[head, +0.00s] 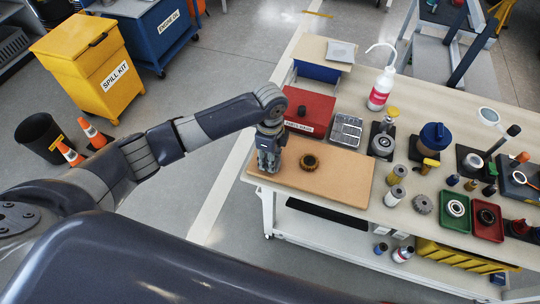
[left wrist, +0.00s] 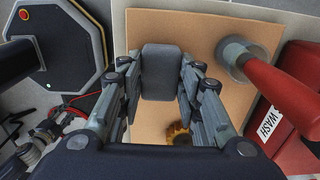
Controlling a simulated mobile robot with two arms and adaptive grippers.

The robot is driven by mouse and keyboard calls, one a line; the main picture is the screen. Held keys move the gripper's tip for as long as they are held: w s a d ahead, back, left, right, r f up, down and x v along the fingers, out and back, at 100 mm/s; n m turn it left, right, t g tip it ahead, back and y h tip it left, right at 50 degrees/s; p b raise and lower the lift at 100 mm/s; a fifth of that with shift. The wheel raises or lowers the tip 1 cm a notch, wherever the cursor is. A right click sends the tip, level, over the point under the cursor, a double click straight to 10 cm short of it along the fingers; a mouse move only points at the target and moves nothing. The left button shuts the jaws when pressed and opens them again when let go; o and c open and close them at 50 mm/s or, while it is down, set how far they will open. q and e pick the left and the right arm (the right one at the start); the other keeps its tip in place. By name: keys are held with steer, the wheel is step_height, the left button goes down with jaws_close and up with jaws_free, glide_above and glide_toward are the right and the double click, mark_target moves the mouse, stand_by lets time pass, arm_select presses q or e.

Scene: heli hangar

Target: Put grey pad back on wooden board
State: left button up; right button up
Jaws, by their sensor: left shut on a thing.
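The grey pad (left wrist: 162,72), a dark rounded block, is between the fingers of my left gripper (left wrist: 161,85) in the left wrist view, and the gripper is shut on it. The tan wooden board (head: 335,185) lies on the near left end of the workbench; it also shows behind the pad in the left wrist view (left wrist: 192,22). In the head view my left gripper (head: 268,163) points down at the board's left end and mostly hides the pad. I cannot tell whether the pad touches the board. My right gripper is out of view.
A brown toothed ring (head: 310,162) sits on the board beside my left gripper. A red box (head: 311,105) and a metal tray (head: 346,131) stand behind the board. Several cans, parts and trays crowd the bench to its right. The board's right half is clear.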

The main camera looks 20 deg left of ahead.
arm_select(q)
steer(key=shift+f, duration=0.2)
steer(key=o, duration=1)
steer(key=shift+c, duration=0.2)
steer(key=shift+r, duration=0.1)
step_height(320, 180, up, 12)
steer(key=shift+r+b, duration=0.15)
steer(key=shift+b, duration=0.2)
